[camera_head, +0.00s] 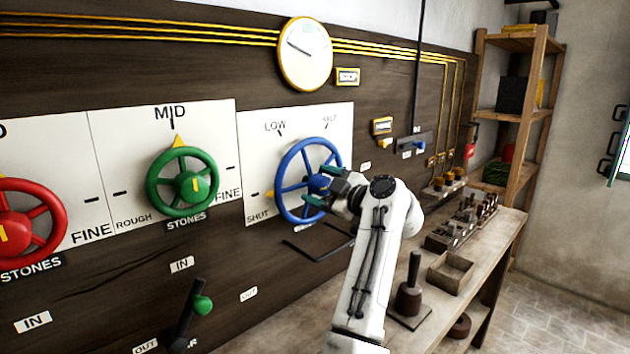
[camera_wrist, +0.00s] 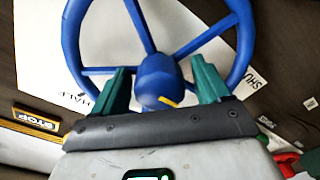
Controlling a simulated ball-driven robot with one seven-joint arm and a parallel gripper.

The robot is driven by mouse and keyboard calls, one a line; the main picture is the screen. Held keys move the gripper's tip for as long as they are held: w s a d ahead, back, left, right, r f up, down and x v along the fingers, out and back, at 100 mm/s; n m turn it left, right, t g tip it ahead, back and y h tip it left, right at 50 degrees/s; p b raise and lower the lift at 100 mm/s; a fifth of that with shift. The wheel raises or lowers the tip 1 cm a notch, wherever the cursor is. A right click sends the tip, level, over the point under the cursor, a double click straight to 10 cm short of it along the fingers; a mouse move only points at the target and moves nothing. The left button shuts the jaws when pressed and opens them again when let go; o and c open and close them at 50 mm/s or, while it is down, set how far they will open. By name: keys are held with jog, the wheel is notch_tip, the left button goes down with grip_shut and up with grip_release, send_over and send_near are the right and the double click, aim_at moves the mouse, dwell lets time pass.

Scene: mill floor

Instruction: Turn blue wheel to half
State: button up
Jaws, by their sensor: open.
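The blue wheel (camera_head: 280,185) is on a white panel (camera_head: 258,125) marked LOW, HALF and SHUT. Its yellow pointer (camera_head: 268,194) is on the left side, by SHUT. My gripper (camera_head: 322,186) is in front of the wheel's hub and hides part of its lower right. In the wrist view the blue hub (camera_wrist: 157,75) with a yellow mark shows between the two open green fingers (camera_wrist: 162,88). I cannot tell whether the fingers touch it.
A green wheel (camera_head: 155,181) and a red wheel (camera_head: 53,222) are to the left. A round gauge (camera_head: 305,54) is above. A bench at the right holds a wooden box (camera_head: 450,272) and a dark stamp-like tool (camera_head: 408,298).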

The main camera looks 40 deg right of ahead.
jog(key=shift+w, duration=0.9)
jog(key=shift+f, duration=0.1)
jog(key=c, duration=1)
